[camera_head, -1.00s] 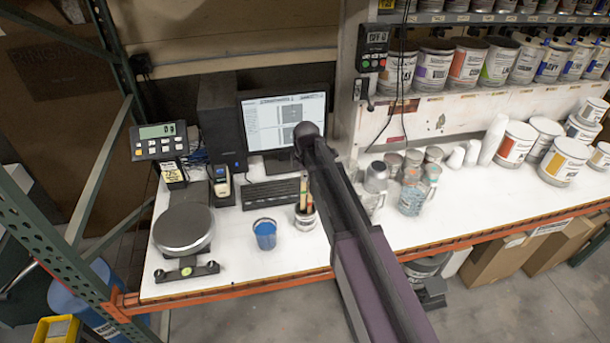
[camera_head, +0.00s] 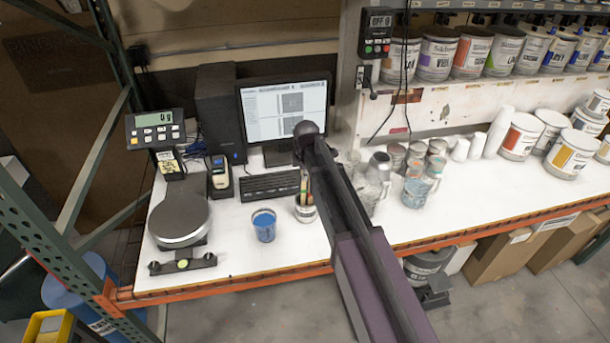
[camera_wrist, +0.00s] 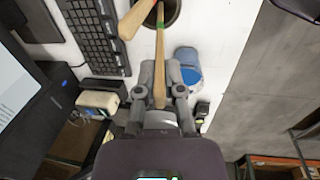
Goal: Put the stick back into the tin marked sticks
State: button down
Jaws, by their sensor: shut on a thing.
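My gripper (camera_wrist: 160,92) is shut on a pale wooden stick (camera_wrist: 159,65) with a green band near its far end. The stick's far end overlaps the dark mouth of a round tin (camera_wrist: 172,12) at the top of the wrist view; I cannot tell how far inside it is. Another wooden stick (camera_wrist: 136,19) leans out over the tin's rim. In the head view, the small white tin (camera_head: 305,213) stands on the bench with sticks (camera_head: 304,188) above it, beside my arm. My gripper is hidden there, and the tin's label is too small to read.
A blue cup (camera_head: 264,226) stands just left of the tin. A keyboard (camera_head: 270,187) and monitor (camera_head: 284,112) are behind. A scale (camera_head: 179,219) is at left. Jugs and cans (camera_head: 416,190) crowd the right side.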

jog(key=shift+w+f+b, duration=0.2)
jog(key=shift+f+b, duration=0.8)
jog(key=shift+f, duration=0.25)
jog(key=c, duration=0.7)
grip_release()
jog(key=shift+r, duration=0.1)
